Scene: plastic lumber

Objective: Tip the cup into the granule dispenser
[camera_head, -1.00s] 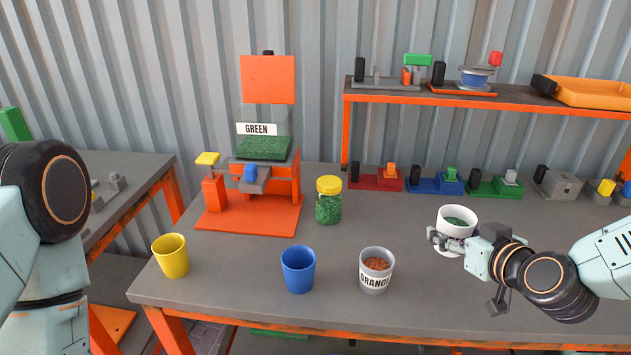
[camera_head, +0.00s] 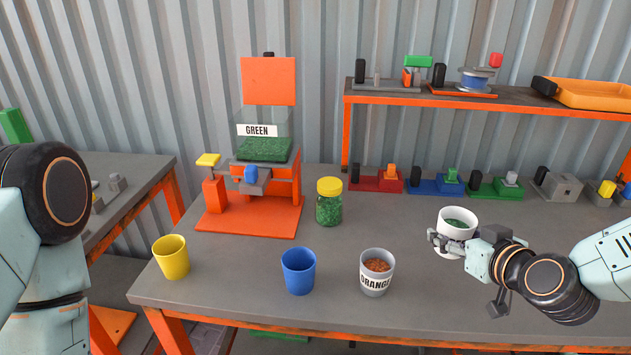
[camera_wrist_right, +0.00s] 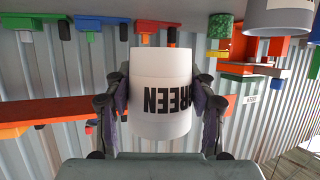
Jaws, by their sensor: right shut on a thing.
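A white cup (camera_head: 461,219) with green granules inside is held upright by my right gripper (camera_head: 446,242). In the right wrist view the same cup (camera_wrist_right: 158,80) shows upside down, labelled GREEN, between the two fingers of my right gripper (camera_wrist_right: 160,105). The granule dispenser (camera_head: 266,130) stands on an orange base at the back left, with a clear hopper labelled GREEN and green granules in it. An orange panel (camera_head: 268,80) stands above the hopper. My right gripper is well to the right of the dispenser. My left gripper is not in view; only part of my left arm shows.
A lidded jar of green granules (camera_head: 329,201) stands right of the dispenser. A yellow cup (camera_head: 171,257), a blue cup (camera_head: 298,271) and a grey ORANGE cup (camera_head: 376,272) stand along the front. A shelf (camera_head: 480,98) spans the back right.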

